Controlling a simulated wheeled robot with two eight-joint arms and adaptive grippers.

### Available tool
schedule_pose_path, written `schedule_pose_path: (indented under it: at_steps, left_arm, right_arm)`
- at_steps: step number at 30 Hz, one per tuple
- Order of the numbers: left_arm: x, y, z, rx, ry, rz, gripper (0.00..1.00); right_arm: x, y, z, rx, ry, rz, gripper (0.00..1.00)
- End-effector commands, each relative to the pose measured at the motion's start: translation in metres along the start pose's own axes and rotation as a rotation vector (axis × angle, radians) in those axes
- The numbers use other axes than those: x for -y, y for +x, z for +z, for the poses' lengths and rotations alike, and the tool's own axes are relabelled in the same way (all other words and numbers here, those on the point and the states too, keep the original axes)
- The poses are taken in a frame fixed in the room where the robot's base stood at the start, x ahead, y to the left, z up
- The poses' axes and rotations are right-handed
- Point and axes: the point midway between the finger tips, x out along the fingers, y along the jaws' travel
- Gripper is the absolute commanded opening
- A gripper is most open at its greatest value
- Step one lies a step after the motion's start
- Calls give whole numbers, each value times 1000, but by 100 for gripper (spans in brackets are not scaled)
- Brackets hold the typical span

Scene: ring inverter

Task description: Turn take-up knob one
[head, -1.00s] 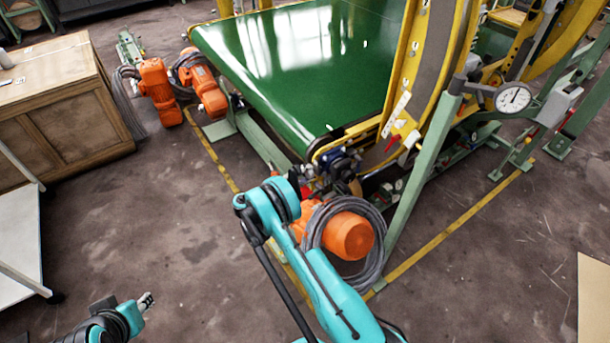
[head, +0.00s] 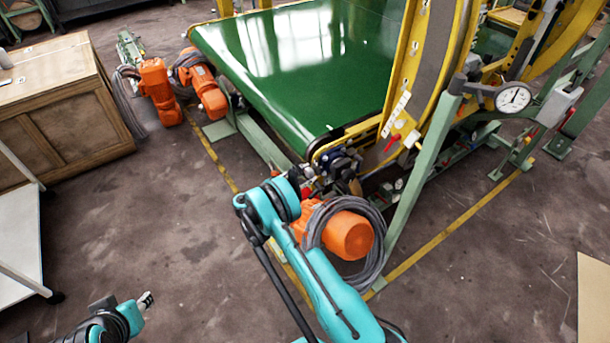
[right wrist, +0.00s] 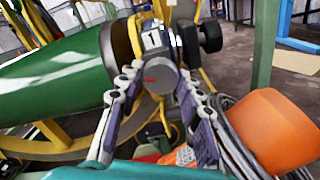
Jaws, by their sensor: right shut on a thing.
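Take-up knob one shows in the right wrist view as a grey round knob (right wrist: 158,75) with a small red mark on its face. A white label with the number 1 (right wrist: 152,40) sits just above it. My right gripper (right wrist: 155,82) has one jointed finger on each side of the knob and is shut on it. In the head view my right arm reaches to the near corner of the green belt machine, where the knob is hard to make out. My left gripper (head: 147,299) is away from the machine at the lower left, too small to tell its jaw state.
The green belt (head: 300,70) lies behind the knob. An orange motor (head: 348,236) with coiled grey cable stands close to my right arm. A green post carries a dial gauge (head: 513,98). A wooden cabinet (head: 60,105) stands left, with open floor in front of it.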

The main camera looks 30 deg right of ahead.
Motion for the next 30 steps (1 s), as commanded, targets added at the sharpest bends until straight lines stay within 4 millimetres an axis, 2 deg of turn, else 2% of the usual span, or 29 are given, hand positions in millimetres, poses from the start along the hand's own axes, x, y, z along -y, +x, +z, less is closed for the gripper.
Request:
schedule_pose_path:
  at_steps: [30]
  left_arm:
    - [0,0,0,0,0,0,33]
  right_arm:
    - [1,0,0,-1,-944,0,7]
